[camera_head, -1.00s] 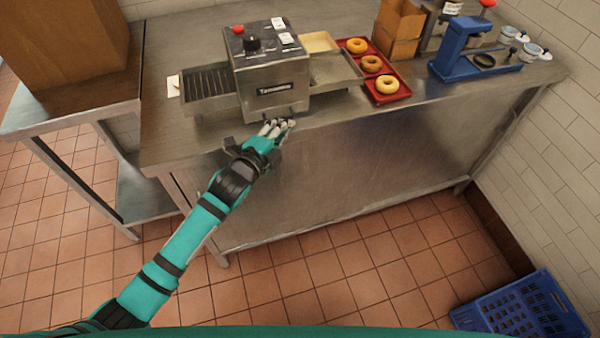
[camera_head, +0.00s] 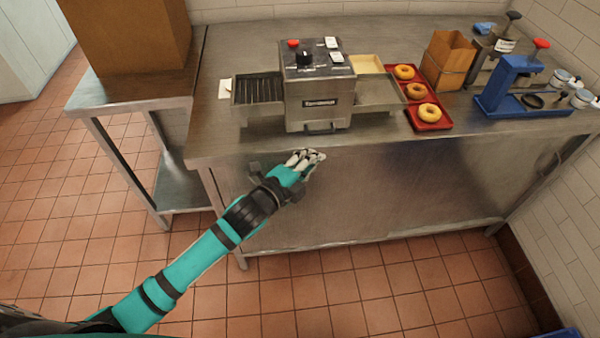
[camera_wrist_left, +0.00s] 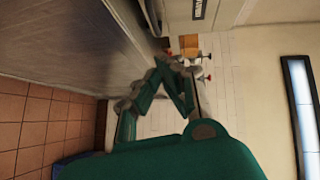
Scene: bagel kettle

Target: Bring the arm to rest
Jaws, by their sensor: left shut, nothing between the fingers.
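My left arm comes in from the lower left in the head view. Its left gripper (camera_head: 308,160) is shut and empty, just in front of the steel counter's front edge and below the toaster. In the left wrist view the fingers (camera_wrist_left: 165,68) come together at their tips with nothing between them. The toaster (camera_head: 318,95) is a steel box with a black knob and a red button, standing on the counter (camera_head: 400,185). My right gripper does not show.
A red tray (camera_head: 416,118) with bagels stands right of the toaster. Beyond it are a paper bag (camera_head: 448,62) and a blue slicer-like device (camera_head: 508,82). A cardboard box (camera_head: 130,35) sits on the left side table (camera_head: 135,92). The tiled floor (camera_head: 330,290) before the counter is clear.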

